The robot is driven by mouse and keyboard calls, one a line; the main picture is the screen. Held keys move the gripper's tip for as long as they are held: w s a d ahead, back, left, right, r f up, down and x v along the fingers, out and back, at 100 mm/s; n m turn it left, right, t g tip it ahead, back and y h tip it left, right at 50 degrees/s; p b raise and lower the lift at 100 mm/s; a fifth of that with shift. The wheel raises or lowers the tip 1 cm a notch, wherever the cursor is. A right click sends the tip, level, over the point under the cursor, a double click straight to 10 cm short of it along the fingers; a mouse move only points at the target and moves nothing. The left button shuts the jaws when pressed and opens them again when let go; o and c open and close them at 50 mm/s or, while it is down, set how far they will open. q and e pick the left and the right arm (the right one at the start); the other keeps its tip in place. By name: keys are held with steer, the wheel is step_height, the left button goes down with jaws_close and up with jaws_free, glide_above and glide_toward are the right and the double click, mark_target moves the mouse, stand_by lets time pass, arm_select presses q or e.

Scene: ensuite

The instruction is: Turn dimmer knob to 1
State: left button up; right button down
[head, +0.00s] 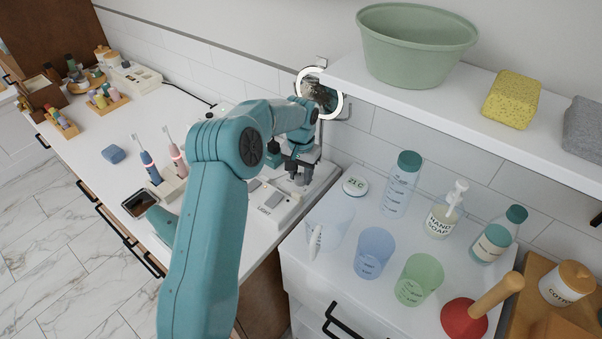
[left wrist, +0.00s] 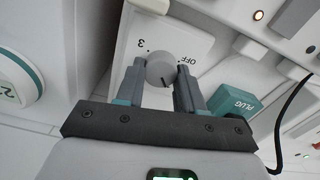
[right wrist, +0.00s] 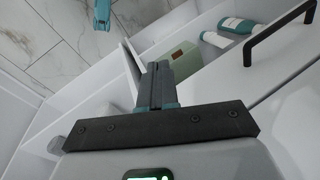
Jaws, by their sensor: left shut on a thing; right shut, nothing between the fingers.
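The dimmer knob (left wrist: 158,66) is a round grey dial on a white plate (left wrist: 190,42) in the left wrist view. The plate shows "3" on the left and "OFF" on the right. A short dark mark shows low on the knob's face. My left gripper (left wrist: 160,76) is shut on the knob, one finger on each side. In the head view my left gripper (head: 297,172) is over the white switch panel (head: 285,207), and the knob is hidden there. My right gripper (right wrist: 157,80) is shut and empty in the right wrist view.
A teal block marked PLUG (left wrist: 236,100) is close to the fingers, with a black cable nearby. Cups, bottles and a plunger (head: 465,318) stand on the right-hand counter. A shelf (head: 450,113) overhangs it. Below my right gripper is an open drawer holding bottles (right wrist: 232,30).

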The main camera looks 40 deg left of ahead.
mark_target(300, 176)
arm_select(q)
steer(key=shift+r, duration=0.2)
steer(key=o, duration=0.8)
steer(key=shift+o, duration=1.2)
step_height(300, 176, up, 16)
steer(key=shift+r, duration=0.15)
steer(key=shift+s, duration=0.2)
